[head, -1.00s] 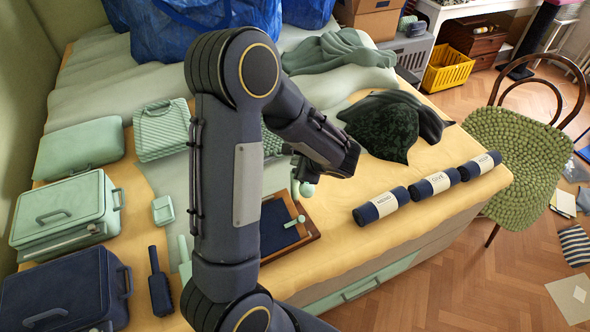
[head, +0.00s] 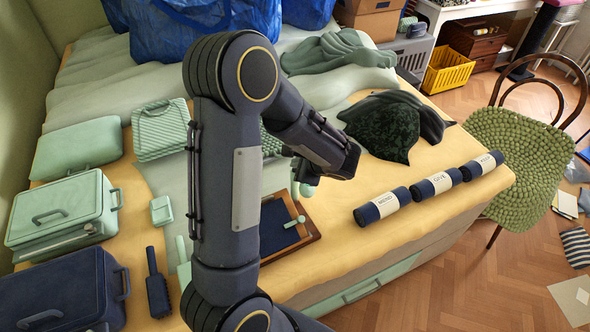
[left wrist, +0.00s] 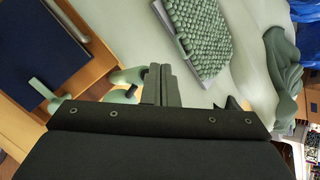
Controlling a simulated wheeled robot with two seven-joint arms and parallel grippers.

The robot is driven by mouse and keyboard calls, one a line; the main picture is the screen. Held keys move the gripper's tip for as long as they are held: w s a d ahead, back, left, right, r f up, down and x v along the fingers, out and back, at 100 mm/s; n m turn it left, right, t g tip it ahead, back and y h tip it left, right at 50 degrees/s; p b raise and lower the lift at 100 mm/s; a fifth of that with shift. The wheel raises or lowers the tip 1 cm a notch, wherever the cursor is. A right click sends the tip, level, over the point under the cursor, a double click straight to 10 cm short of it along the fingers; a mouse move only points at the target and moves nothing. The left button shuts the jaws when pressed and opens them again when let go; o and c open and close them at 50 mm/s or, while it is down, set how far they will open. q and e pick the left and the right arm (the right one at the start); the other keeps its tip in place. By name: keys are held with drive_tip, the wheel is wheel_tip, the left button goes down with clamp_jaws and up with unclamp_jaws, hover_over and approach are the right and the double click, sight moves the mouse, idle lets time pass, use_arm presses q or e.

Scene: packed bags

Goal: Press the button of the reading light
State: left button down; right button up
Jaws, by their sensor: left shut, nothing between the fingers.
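A small pale green rounded piece (head: 306,190), which looks like the reading light, stands by the wooden tray and is partly hidden by my left arm. It also shows in the left wrist view (left wrist: 127,76), close to the fingers. I cannot make out its button. My left gripper (head: 300,170) is shut and empty, just above or beside the light. Its fingers (left wrist: 156,80) show in the left wrist view, with the light to their left; I cannot tell whether they touch it. My right gripper is not in view.
The wooden tray (head: 312,235) has a navy lining and a small green handled item (head: 294,222). Three navy rolls (head: 382,206) lie to the right. Green cases (head: 62,215) and a navy case (head: 62,292) stand at left. A dark green cloth (head: 385,125) lies behind.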

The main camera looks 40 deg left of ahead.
use_arm(q)
drive_tip(key=shift+f+b, duration=0.35)
drive_tip(key=shift+b, duration=0.05)
drive_tip(key=shift+r, duration=0.1)
idle(0.4)
drive_tip(key=shift+r+p, duration=0.55)
drive_tip(key=shift+r, duration=0.25)
wheel_tip(320, 180, up, 6)
drive_tip(key=p, duration=0.4)
idle(0.4)
